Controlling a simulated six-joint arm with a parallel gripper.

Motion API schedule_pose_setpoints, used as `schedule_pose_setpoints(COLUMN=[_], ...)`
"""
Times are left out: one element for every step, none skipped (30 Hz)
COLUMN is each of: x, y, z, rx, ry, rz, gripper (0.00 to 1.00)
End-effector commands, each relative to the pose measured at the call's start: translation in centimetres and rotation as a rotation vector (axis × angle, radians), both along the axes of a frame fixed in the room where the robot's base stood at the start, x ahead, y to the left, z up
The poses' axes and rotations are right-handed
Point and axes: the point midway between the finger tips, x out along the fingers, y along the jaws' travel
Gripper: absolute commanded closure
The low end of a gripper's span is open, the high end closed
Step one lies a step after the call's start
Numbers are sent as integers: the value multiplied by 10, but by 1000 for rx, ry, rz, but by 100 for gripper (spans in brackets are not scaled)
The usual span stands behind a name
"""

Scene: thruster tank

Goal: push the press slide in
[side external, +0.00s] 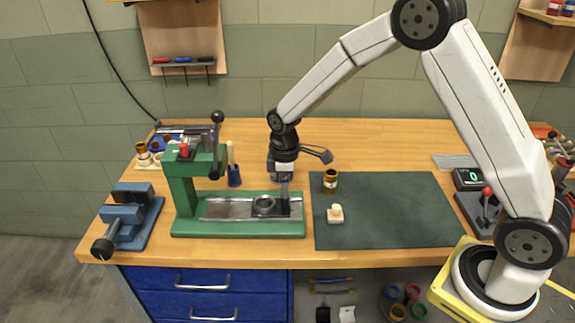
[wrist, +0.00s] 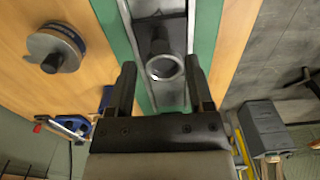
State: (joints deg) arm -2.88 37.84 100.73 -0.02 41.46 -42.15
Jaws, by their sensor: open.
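The green press (side external: 187,190) stands on the left of the bench. Its metal press slide (side external: 228,208) lies along the green base and carries a round ring-shaped nest (side external: 264,205). My gripper (side external: 285,208) points down at the right end of the slide, to the right of the nest. In the wrist view my open fingers (wrist: 161,78) stand on either side of the slide's line, with the slide (wrist: 172,98) and the ring nest (wrist: 165,67) between them. Nothing is held. I cannot tell whether the fingers touch the slide.
A dark green mat (side external: 385,212) right of the press carries a brass-coloured cylinder (side external: 330,181) and a cream block (side external: 335,213). A blue vise (side external: 128,214) stands left of the press. A lever box (side external: 480,210) stands at the right. The mat's right part is clear.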

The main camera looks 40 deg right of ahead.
Motion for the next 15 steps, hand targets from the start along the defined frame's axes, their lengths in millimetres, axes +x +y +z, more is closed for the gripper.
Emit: schedule_pose_setpoints(x=[0, 0, -1, -1, -1, -1, -1, 0, 0, 0, 0, 0, 0, 0, 0], y=[0, 0, 0, 0, 0, 0, 0, 0, 0, 0, 0, 0, 0, 0, 0], z=[-7, -11, -16, -20, -23, -28, -31, -33, -36, -39, -41, -43, -44, -45, -46], rx=[-1, 0, 0, -1, -1, -1, 0, 0, -1, -1, 0, 0, -1, 0, -1], ry=[2, 3, 3, 2, 2, 2, 3, 1, 1, 1, 1, 1, 1, 0, -1], rz=[0, 0, 0, 0, 0, 0, -1, -1, -1, -1, -1, -1, -1, -1, -1], gripper=[33, 33, 33, 33, 33, 33, 33, 33, 33, 33, 33, 33, 33, 33, 33])
